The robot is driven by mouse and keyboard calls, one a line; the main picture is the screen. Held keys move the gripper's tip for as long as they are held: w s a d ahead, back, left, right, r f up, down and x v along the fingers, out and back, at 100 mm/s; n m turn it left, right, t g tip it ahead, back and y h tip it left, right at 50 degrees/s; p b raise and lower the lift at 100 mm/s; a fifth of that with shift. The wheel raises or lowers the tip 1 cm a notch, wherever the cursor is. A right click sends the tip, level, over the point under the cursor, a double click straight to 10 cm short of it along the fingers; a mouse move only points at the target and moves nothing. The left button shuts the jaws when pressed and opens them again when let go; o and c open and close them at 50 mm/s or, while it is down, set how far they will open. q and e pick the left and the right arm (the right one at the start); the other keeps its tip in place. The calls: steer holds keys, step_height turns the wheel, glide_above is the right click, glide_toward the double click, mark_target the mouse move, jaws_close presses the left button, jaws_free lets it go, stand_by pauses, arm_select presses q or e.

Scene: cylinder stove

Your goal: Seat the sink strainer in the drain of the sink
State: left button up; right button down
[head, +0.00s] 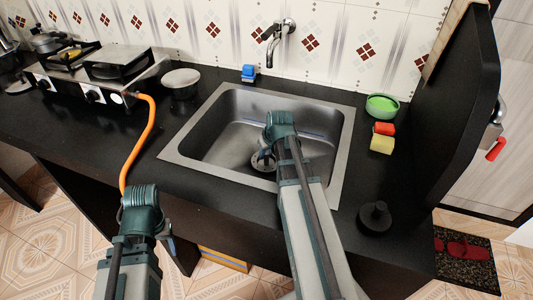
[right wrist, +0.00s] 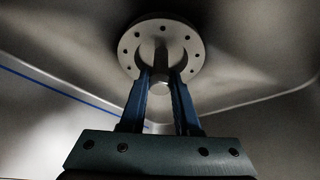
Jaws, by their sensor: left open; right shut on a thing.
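The sink strainer is a pale grey disc with a ring of holes and a central post. It shows in the head view (head: 263,163) low in the steel sink (head: 223,128), partly behind my right arm, and in the right wrist view (right wrist: 190,36). My right gripper (right wrist: 160,82) is shut on the strainer's post, with the disc beyond the fingertips. The drain is hidden, and I cannot tell whether the disc touches the sink floor. My left gripper (head: 168,239) is open and empty by the counter's front edge, mostly hidden by its arm.
A tap (head: 275,38) overhangs the sink's back edge. A black knobbed object (head: 375,217) stands on the counter right of the sink. A green bowl (head: 382,106) and yellow sponge (head: 382,145) lie behind it. A stove (head: 95,75) with an orange hose (head: 147,140) is left.

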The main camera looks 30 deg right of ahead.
steer(key=shift+f+b, duration=0.85)
steer(key=shift+f, duration=0.15)
steer(key=c, duration=0.5)
jaws_free()
steer(key=shift+r, duration=0.1)
steer(key=shift+c, duration=0.2)
steer(key=p+v, duration=1.3)
steer(key=shift+r, duration=0.4)
steer(key=shift+s, duration=0.1)
